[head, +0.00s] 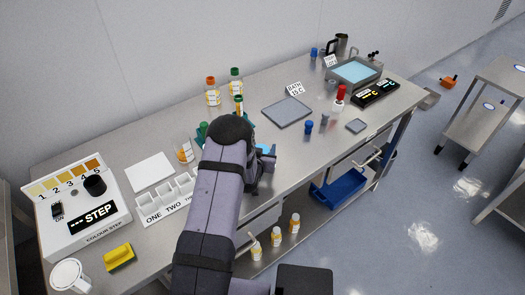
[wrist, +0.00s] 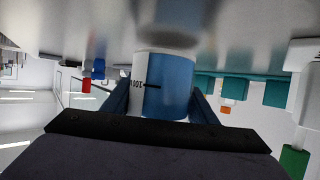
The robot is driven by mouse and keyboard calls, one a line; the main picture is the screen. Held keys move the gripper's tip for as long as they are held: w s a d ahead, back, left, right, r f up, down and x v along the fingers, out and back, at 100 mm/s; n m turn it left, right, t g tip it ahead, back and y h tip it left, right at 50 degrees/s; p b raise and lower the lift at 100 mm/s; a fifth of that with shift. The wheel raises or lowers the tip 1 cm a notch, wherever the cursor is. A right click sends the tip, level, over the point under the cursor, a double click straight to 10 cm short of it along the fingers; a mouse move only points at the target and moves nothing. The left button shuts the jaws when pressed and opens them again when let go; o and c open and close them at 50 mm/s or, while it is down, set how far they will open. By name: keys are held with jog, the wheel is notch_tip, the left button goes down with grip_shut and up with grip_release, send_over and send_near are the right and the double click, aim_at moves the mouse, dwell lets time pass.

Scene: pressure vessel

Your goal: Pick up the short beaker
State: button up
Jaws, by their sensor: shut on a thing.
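The short beaker (wrist: 165,85) holds blue liquid and has a white strip marked 100. It sits between the two fingers of my gripper (wrist: 160,108) in the wrist view, and the gripper is shut on it. Its base is at or very near the steel bench top; I cannot tell if there is a gap. In the head view my gripper (head: 266,158) is over the front middle of the bench, mostly hidden behind my arm. Only a bit of blue from the beaker (head: 263,149) shows there.
A teal rack (wrist: 235,88) is close by on the right in the wrist view. On the steel bench (head: 300,145) stand a blue-capped item (head: 309,127), a grey plate (head: 287,111), capped bottles (head: 212,91) and a white compartment tray (head: 168,200). A water bath (head: 354,72) stands at the far end.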

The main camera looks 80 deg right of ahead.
notch_tip(320, 180, up, 9)
jog(key=b, duration=0.3)
jog(key=w+r+n+t+y+p, duration=0.1)
jog(key=w+r+n+t+p, duration=0.1)
jog(key=w, duration=0.5)
jog(key=w+d+r+n+t+y+p, duration=0.1)
jog(key=w+r+n+t+p, duration=0.2)
jog(key=w+p, duration=0.3)
jog(key=w+d+r+n+t+y+p, duration=0.1)
jog(key=w+r+n+t+p, duration=0.2)
jog(key=w, duration=0.7)
jog(key=shift+d+r+n+t+p, duration=0.2)
jog(key=shift+n+t+p, duration=0.3)
jog(key=shift+t+p, duration=0.4)
jog(key=shift+w+f+b, duration=0.1)
jog(key=shift+w+b, duration=0.05)
jog(key=shift+b, duration=0.35)
jog(key=w+n+g+b, duration=0.1)
jog(key=b, duration=0.1)
jog(key=a+n+b, duration=0.1)
jog(key=b, duration=0.2)
jog(key=shift+w+r+g, duration=0.35)
jog(key=shift+r+g, duration=0.05)
jog(key=shift+w+a+n+b, duration=0.15)
jog(key=shift+n+b, duration=0.25)
jog(key=shift+b, duration=0.55)
